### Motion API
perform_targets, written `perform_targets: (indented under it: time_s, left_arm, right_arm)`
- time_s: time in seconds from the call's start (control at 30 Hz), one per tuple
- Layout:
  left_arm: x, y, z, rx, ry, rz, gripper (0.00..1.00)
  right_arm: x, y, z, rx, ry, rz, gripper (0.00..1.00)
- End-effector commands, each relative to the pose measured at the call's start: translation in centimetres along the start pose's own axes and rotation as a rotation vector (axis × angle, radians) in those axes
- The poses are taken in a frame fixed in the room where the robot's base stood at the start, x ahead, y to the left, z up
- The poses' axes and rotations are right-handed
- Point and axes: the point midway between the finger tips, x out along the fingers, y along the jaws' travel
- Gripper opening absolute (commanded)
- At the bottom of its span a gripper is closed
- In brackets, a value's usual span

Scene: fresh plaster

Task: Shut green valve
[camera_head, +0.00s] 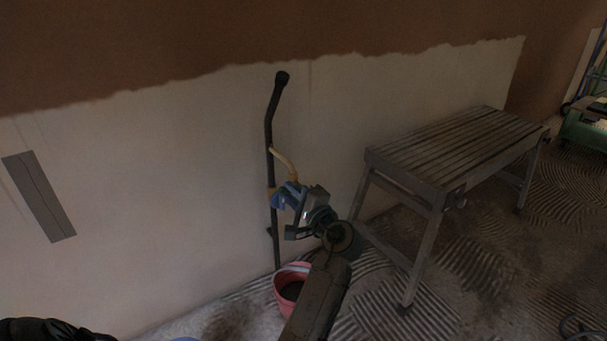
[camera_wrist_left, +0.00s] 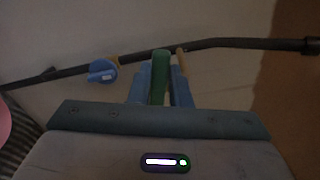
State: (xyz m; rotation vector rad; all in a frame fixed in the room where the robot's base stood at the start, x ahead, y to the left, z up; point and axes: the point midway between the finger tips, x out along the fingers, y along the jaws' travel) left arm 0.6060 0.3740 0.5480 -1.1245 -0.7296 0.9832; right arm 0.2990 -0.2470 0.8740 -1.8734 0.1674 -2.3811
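The green valve handle (camera_wrist_left: 159,78) shows in the left wrist view, upright between the two blue fingers of my left gripper (camera_wrist_left: 161,84). The fingers appear to press on both its sides. In the head view my left gripper (camera_head: 288,196) is at the dark upright pipe (camera_head: 269,140), and it and the wrist hide the green handle. A blue valve (camera_wrist_left: 102,71) sits on the same pipe, left of the fingers in the wrist view and apart from them. My right gripper is not in view.
A pink bucket (camera_head: 282,297) stands on the floor below the pipe, close to my left forearm. A grey slatted workbench (camera_head: 455,145) stands to the right. The pipe runs along the part-plastered wall (camera_head: 170,160). A grey strip (camera_head: 40,197) is on the wall at left.

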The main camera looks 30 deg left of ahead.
Motion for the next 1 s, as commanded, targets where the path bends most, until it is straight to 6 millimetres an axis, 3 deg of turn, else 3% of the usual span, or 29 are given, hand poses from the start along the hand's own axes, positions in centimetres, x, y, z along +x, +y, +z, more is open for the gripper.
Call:
perform_targets:
  time_s: [0.17, 0.43, 0.73, 0.77, 0.83, 1.0]
  left_arm:
    - [0.0, 0.3, -0.1, -0.015, 0.000, 0.001, 0.01]
    - [0.0, 1.8, -0.4, -0.275, 0.001, 0.000, 0.01]
    - [0.0, 1.5, -0.3, -0.328, 0.001, 0.003, 0.01]
    - [0.0, 1.5, -0.3, -0.328, 0.001, 0.003, 0.21]
    - [0.0, 1.5, -0.3, -0.327, 0.001, 0.003, 0.35]
    - [0.0, 1.5, -0.3, -0.327, 0.001, 0.002, 0.36]
  right_arm:
    - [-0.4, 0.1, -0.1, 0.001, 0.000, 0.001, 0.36]
    - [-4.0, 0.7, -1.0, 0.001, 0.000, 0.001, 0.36]
    - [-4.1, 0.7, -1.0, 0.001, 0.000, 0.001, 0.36]
    - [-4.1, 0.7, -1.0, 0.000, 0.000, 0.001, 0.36]
    - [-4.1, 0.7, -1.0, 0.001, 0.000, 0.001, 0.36]
    - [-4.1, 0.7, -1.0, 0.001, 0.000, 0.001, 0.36]
